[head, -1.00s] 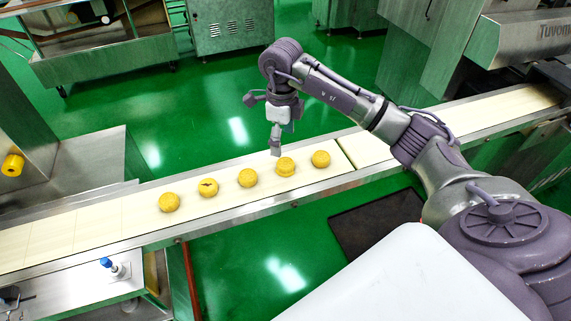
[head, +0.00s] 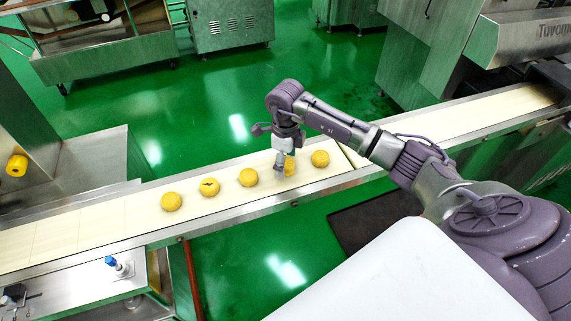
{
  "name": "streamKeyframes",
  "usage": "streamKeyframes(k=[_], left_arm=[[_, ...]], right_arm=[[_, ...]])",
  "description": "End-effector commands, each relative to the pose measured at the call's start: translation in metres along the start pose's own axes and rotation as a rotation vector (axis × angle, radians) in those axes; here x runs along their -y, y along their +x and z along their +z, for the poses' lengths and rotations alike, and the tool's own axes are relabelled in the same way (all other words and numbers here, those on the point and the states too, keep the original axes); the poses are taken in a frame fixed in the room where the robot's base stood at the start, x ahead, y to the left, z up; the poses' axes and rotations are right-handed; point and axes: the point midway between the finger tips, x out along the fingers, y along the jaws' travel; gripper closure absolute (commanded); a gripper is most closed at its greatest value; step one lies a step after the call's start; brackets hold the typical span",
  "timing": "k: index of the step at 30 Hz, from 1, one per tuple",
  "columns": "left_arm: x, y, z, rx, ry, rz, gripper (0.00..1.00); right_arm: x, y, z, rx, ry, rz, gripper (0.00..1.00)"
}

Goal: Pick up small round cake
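Several small round yellow cakes lie in a row on the cream conveyor belt (head: 100,222). From left to right there is a cake (head: 171,201), a cake with a dark mark on top (head: 209,187), another cake (head: 248,177), a partly hidden cake (head: 290,167) and the rightmost cake (head: 320,158). My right gripper (head: 281,166) is down at the partly hidden cake, pointing downward. A grey finger covers that cake's left side. I cannot see the other fingertip clearly, nor whether the gripper touches the cake. My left gripper is out of view.
Metal rails (head: 230,208) edge the belt. A machine with a yellow knob (head: 16,165) stands at the left, and a steel machine (head: 530,40) at the upper right. A blue-topped switch (head: 111,262) sits on the panel in front. Green floor lies behind the belt.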

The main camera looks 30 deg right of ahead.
Motion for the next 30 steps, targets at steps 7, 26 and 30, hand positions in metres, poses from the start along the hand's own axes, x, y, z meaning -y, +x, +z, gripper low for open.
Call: streamKeyframes(k=[7,26,30], left_arm=[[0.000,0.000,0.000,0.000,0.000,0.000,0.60],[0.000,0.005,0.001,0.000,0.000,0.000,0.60],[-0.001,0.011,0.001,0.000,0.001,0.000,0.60]], right_arm=[[0.000,0.000,0.000,0.000,0.000,0.000,0.63],[0.001,-0.021,0.001,0.003,0.000,-0.003,0.84],[0.003,-0.044,-0.007,-0.001,0.003,-0.006,0.84]])
